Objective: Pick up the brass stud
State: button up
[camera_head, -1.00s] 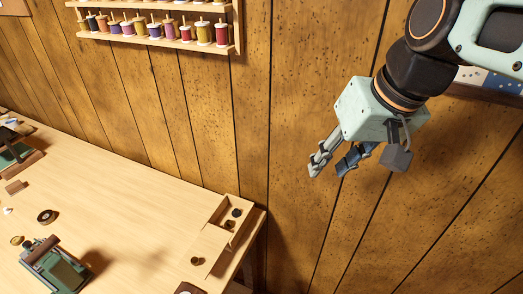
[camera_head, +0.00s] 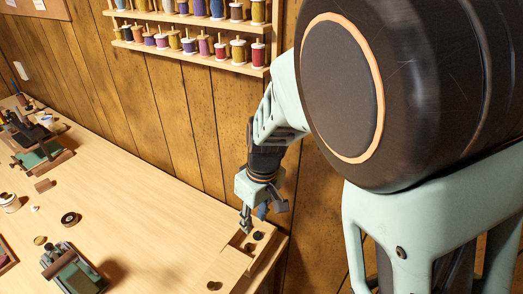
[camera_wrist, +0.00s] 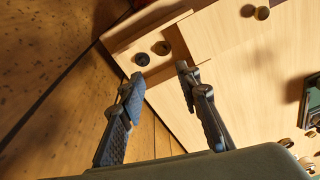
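My gripper (camera_head: 254,220) hangs fingers-down over the table's right end, above a small wooden tray (camera_head: 228,256). In the wrist view my gripper (camera_wrist: 159,76) is open, with nothing between its fingers. Just beyond the fingertips, the tray's narrow compartment holds a dark round piece (camera_wrist: 142,59) and a brownish, brass-like round piece (camera_wrist: 161,47). A brass-coloured piece with a dark centre (camera_wrist: 262,13) lies farther off; it probably also shows in the head view (camera_head: 213,285). Another brass-coloured disc (camera_head: 40,240) lies on the table at left. I cannot tell which is the brass stud.
The wooden table (camera_head: 145,215) has clear room in its middle. A green-bedded device (camera_head: 72,270) and a dark ring (camera_head: 69,219) stand at left. The panelled wall and thread rack (camera_head: 190,45) are behind. The table edge is close to the tray.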

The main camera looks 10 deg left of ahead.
send_over(249, 245)
jog(key=f, duration=0.7)
jog(key=shift+s+d+f, duration=0.2)
jog(key=shift+d+f, duration=0.05)
jog(key=shift+d, duration=0.1)
jog(key=f, duration=0.2)
jog(key=f+b, duration=0.1)
jog(key=f, duration=0.1)
jog(key=shift+w+a, duration=0.25)
jog(key=shift+w, duration=0.05)
grip_shut()
